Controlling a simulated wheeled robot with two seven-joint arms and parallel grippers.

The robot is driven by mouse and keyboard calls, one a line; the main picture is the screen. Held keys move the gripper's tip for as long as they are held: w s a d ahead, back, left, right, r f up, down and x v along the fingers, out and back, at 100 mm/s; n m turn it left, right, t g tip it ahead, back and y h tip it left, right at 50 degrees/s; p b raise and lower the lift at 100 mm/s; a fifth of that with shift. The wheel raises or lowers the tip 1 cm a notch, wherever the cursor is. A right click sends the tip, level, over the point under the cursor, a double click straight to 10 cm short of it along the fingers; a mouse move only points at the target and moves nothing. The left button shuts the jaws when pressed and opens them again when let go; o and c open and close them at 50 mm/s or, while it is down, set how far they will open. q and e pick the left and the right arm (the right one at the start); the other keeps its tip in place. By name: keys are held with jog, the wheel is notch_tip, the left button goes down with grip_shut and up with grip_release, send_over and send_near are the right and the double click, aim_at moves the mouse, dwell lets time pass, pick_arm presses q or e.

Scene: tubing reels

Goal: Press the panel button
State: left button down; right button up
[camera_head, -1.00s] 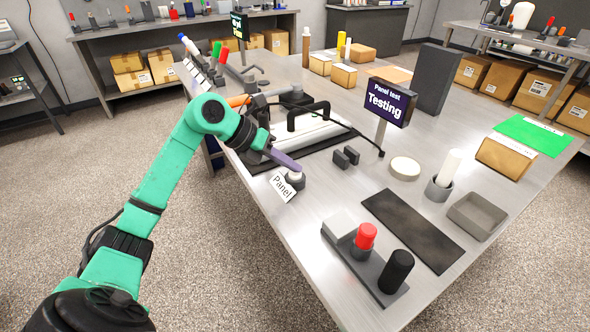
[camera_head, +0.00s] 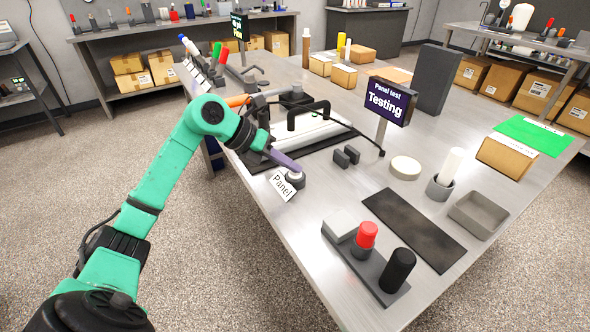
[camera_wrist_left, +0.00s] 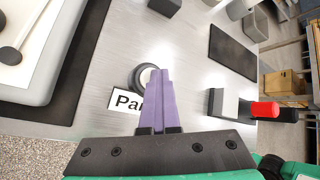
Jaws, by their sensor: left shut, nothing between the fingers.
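The panel button (camera_head: 294,176) is a pale cap in a dark round base on the table, beside a white card reading "Panel" (camera_head: 283,186). My left gripper (camera_head: 296,167) is shut and empty, its purple fingers reaching down to the cap. In the left wrist view the button (camera_wrist_left: 142,76) lies under the tips of my left gripper (camera_wrist_left: 159,72), which hide part of it. I cannot tell whether the tips touch the cap. The "Panel test Testing" sign (camera_head: 388,102) stands behind on a post. My right gripper is not in view.
The metal table (camera_head: 325,220) is clear around the button's front. A red-capped part (camera_head: 366,236) and a black cylinder (camera_head: 397,271) stand at the front right.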

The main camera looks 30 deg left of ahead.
aim_at(291, 174)
pick_arm(q)
jog(key=shift+s+f, duration=0.1)
jog(key=shift+f, duration=0.2)
jog(key=shift+r, duration=0.15)
notch_tip(291, 174, up, 7)
jog(key=p, duration=0.5)
jog(key=shift+f, duration=0.3)
